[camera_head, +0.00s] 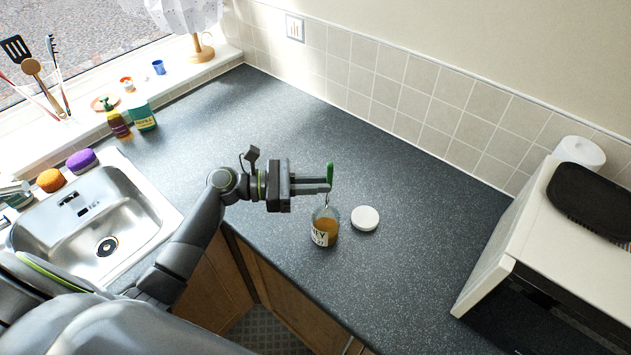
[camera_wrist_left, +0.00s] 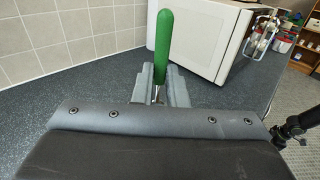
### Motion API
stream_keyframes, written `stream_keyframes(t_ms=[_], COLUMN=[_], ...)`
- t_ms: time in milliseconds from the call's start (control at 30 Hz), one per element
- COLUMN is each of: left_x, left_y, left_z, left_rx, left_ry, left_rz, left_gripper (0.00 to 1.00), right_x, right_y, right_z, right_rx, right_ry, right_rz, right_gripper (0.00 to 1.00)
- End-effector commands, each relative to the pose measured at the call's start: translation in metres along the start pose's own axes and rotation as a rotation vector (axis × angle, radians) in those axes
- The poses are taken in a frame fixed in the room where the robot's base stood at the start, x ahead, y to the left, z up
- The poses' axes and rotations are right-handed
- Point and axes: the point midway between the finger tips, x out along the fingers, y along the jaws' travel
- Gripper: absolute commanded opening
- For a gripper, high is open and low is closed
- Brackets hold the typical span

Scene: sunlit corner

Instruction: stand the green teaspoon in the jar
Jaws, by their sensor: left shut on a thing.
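The green teaspoon (camera_head: 330,174) is held upright in my left gripper (camera_head: 328,186), which is shut on it. Its green handle points up, and its metal part runs down toward the jar. The jar (camera_head: 325,228) is glass with a label and amber contents, and stands on the worktop just below the gripper. The spoon's lower end is at the jar's mouth; I cannot tell how deep it is. In the left wrist view the green handle (camera_wrist_left: 163,48) rises between the fingers, and the jar is hidden. My right gripper is not in view.
A white lid (camera_head: 364,218) lies right of the jar. A white microwave (camera_head: 545,225) stands at the right. The sink (camera_head: 95,220) is at the left, with sponges (camera_head: 81,160) and bottles (camera_head: 116,118) behind. The worktop (camera_head: 270,120) behind the jar is clear.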

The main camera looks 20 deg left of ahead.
Motion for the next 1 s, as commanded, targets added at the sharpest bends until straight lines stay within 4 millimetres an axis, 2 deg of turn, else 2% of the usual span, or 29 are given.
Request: stream_keyframes(t_ms=[33, 233, 633, 1000], left_x=[0.0, 0.001, 0.002, 0.003], left_y=[0.0, 0.0, 0.0, 0.0], left_z=[-0.008, -0.023, -0.054, -0.081], left_rx=[0.001, 0.0, -0.001, -0.001], left_ry=[0.001, 0.001, 0.001, 0.0], left_rz=[0.0, 0.0, 0.0, 0.001], left_gripper=[0.0, 0.0, 0.0, 0.0], right_x=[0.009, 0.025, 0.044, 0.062], right_y=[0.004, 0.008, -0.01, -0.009], right_z=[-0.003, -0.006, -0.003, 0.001], right_rx=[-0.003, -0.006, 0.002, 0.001], right_ry=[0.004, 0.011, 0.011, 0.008], right_rz=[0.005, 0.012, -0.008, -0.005], right_gripper=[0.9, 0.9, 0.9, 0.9])
